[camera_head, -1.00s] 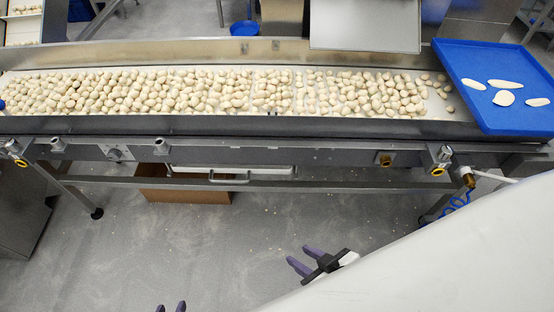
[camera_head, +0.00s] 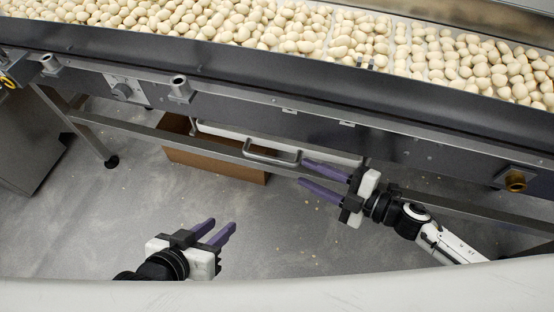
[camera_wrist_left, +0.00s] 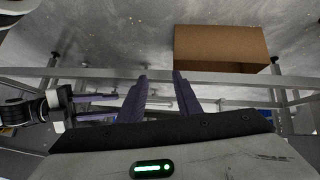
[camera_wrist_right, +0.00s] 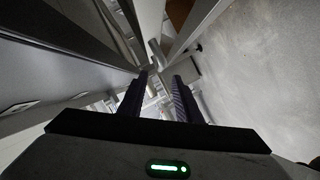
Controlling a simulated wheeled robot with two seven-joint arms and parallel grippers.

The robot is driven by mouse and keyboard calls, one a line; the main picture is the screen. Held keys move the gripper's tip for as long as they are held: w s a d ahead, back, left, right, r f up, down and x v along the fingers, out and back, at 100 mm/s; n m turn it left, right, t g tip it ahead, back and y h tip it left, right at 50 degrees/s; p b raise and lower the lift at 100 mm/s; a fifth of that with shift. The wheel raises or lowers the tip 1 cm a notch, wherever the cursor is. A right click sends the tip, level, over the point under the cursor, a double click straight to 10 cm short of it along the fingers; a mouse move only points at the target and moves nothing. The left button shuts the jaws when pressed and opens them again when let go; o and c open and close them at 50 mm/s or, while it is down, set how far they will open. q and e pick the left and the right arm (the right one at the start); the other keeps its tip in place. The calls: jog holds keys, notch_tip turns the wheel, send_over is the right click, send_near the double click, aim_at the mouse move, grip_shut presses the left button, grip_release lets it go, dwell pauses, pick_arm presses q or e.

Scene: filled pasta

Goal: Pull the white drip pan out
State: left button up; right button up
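The white drip pan (camera_head: 225,131) sits under the conveyor in the head view, with its pale front edge showing below the dark frame. A grey bar handle (camera_head: 270,159) stands out from its front. My right gripper (camera_head: 303,172) is open and empty just right of the handle, its purple fingers pointing left towards it, apart from it as far as I can tell. My left gripper (camera_head: 222,223) is open and empty, lower and left of the handle, over the floor. Most of the pan is hidden under the conveyor.
A cardboard box (camera_head: 215,163) stands on the floor below the pan, behind a horizontal frame rail (camera_head: 150,131). A brass fitting (camera_head: 515,180) sticks out at the right. The conveyor above carries many pasta pieces. The floor in front is clear.

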aim_at(284, 164)
jog(key=b+x, duration=0.2)
jog(key=x, duration=0.8)
jog(key=shift+a+f, duration=0.15)
jog(key=shift+f, duration=0.05)
jog(key=shift+c, duration=0.3)
grip_shut()
